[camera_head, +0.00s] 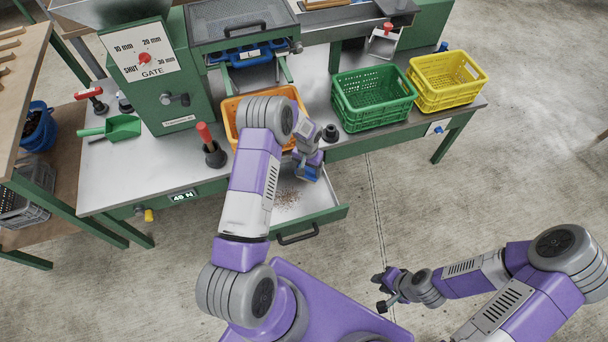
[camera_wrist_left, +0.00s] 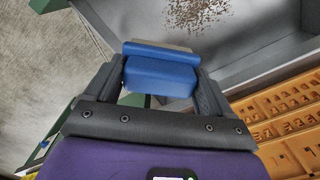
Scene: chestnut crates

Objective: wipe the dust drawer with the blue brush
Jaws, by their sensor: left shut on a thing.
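The dust drawer (camera_head: 322,199) is pulled out from the front of the green bench, with a grey floor and a green front. Brown dust (camera_head: 286,200) lies scattered on its floor, and it also shows at the top of the left wrist view (camera_wrist_left: 196,14). My left gripper (camera_head: 308,168) is shut on the blue brush (camera_wrist_left: 160,76) and holds it over the drawer, to the right of the dust. Whether the brush touches the drawer floor is not clear. My right gripper (camera_head: 381,291) is open and empty, over the floor at the lower right.
An orange crate (camera_head: 230,105) stands behind the drawer, partly hidden by my left arm. Green (camera_head: 375,112) and yellow (camera_head: 450,96) crates stand to the right on the bench. A red-handled tool (camera_head: 209,145) and a green scoop (camera_head: 122,128) are at left. The concrete floor at right is clear.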

